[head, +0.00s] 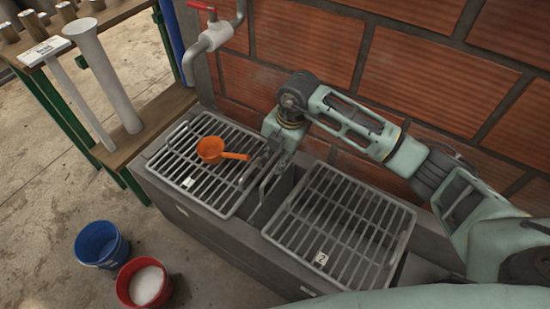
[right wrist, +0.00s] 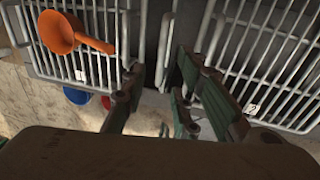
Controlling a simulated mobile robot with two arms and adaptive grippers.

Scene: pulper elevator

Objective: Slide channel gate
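Two barred grates cover a dark grey trough: grate 1 (head: 205,170) on the left and grate 2 (head: 342,222) on the right. A narrow channel section lies between them; it also shows as a dark strip in the right wrist view (right wrist: 155,38). My right gripper (head: 262,175) points down over this section, beside grate 1's right edge. In the right wrist view its fingers (right wrist: 165,88) are spread, with a gap between them and nothing clearly held. My left gripper is not in view.
An orange scoop (head: 212,150) lies on grate 1. A blue bucket (head: 101,245) and a red bucket (head: 145,284) with white contents stand on the floor. A brick wall (head: 440,75) and a red-handled valve pipe (head: 214,36) stand behind. A wooden bench (head: 160,118) is at left.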

